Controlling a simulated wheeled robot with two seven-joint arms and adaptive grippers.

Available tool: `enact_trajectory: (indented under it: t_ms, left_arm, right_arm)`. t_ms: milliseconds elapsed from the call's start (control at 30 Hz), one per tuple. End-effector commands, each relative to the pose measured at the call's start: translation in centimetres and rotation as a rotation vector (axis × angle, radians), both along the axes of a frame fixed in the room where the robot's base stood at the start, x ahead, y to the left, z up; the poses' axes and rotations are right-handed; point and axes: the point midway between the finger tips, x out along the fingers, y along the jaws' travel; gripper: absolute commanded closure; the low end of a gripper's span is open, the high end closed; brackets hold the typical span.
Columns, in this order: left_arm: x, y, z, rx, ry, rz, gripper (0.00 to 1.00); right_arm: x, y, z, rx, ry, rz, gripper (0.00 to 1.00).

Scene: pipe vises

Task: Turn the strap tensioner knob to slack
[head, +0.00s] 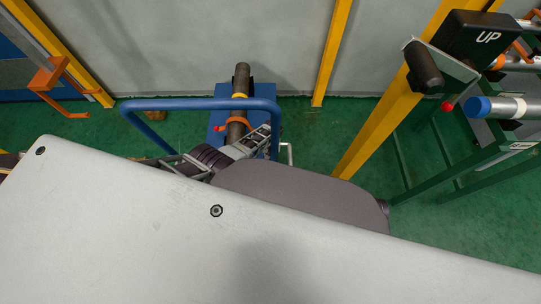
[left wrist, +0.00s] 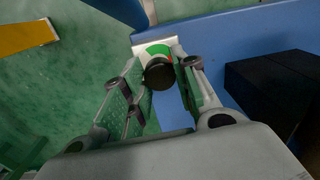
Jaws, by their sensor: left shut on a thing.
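The tensioner knob (left wrist: 159,75) is black and round. It sits in front of a pale plate with a green and red dial (left wrist: 158,50) in the left wrist view. My left gripper (left wrist: 161,84) has one finger on each side of the knob and is shut on it. In the head view my left gripper (head: 262,134) is at the blue stand, beside a dark upright pipe (head: 241,78) with an orange strap (head: 238,121) around it. The knob is hidden there. My right gripper is not in view.
A blue tubular rail (head: 185,104) arches close around the gripper. Yellow posts (head: 334,45) stand behind and to the right. A black box marked UP (head: 475,38) and a green rack (head: 450,165) with pipes are at the right. Green floor is open at the left.

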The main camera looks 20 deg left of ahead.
Motion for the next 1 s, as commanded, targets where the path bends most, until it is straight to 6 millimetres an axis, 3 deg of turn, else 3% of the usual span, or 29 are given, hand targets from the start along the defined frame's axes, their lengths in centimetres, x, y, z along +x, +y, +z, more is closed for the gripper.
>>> enact_trajectory:
  t_ms: [367, 400, 567, 1000]
  left_arm:
    - [0.04, -0.05, 0.02, -0.001, -0.001, 0.005, 0.95]
    - [0.04, -0.05, 0.02, -0.001, -0.001, 0.005, 0.69]
    - [0.05, -0.04, 0.02, -0.001, -0.001, 0.005, 0.49]
    - [0.05, -0.01, 0.08, 0.0, -0.001, 0.004, 0.49]
  right_arm:
    - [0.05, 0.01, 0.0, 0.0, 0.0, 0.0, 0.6]
    - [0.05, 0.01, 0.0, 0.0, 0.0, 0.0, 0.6]
    - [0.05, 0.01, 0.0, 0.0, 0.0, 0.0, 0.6]
    - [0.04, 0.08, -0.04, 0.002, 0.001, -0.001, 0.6]
